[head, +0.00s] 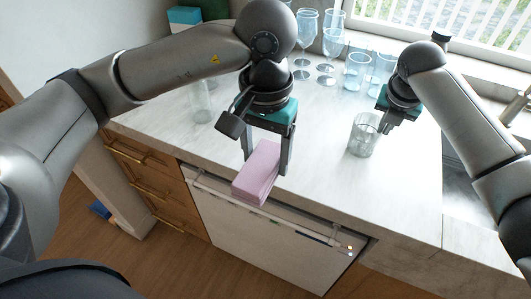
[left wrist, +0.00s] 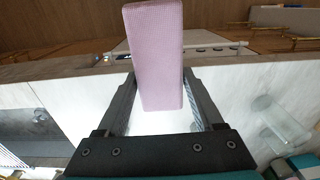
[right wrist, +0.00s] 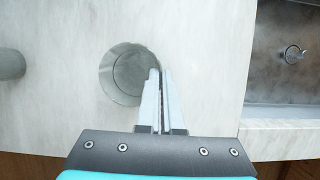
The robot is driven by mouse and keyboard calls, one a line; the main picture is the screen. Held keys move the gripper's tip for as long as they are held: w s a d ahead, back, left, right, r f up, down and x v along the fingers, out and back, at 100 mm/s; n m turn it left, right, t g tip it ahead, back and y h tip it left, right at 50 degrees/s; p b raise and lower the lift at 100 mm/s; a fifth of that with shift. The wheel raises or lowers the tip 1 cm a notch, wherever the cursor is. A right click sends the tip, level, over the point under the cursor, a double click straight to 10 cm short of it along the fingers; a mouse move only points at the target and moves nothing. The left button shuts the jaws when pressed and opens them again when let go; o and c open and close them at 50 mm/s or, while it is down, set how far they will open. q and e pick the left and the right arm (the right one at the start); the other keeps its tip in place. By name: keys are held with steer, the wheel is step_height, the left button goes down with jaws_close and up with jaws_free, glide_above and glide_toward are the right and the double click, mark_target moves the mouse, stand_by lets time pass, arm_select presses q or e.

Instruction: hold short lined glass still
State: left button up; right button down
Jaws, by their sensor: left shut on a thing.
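The short lined glass (head: 363,135) stands upright on the counter, clear and open at the top. In the right wrist view the glass (right wrist: 124,72) is seen from above. My right gripper (head: 387,122) is at its right rim. In the right wrist view the fingers (right wrist: 160,78) are nearly together, and the glass wall appears to pass between the tips, though the contact is hard to see. My left gripper (head: 268,164) is shut on a pink block (head: 256,174), held near the counter's front edge; it also shows in the left wrist view (left wrist: 156,50).
Several blue-tinted glasses (head: 356,72) and stemmed glasses (head: 306,30) stand at the back by the window. Another clear glass (head: 201,105) is behind my left arm. A sink (right wrist: 285,70) lies to the right. The counter between my grippers is clear.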

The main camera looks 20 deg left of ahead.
arm_select(q)
steer(key=n, duration=0.1)
steer(key=d+n, duration=0.1)
steer(key=n, duration=0.1)
steer(key=w+d+f+n, duration=0.1)
steer(key=n, duration=0.1)
steer(key=shift+w+d+y, duration=0.1)
steer(key=shift+d+y, duration=0.1)
steer(key=shift+y, duration=0.2)
steer(key=w+d+f+n+h, duration=0.2)
steer(key=d+n, duration=0.3)
steer(key=n, duration=1)
steer(key=w+d+f+n+h, duration=0.2)
steer(key=d+n, duration=0.4)
steer(key=n, duration=0.9)
steer(key=shift+w+d+h, duration=0.25)
steer(key=shift+w+h, duration=0.4)
steer(key=shift+h, duration=0.65)
steer(key=shift+f, duration=0.1)
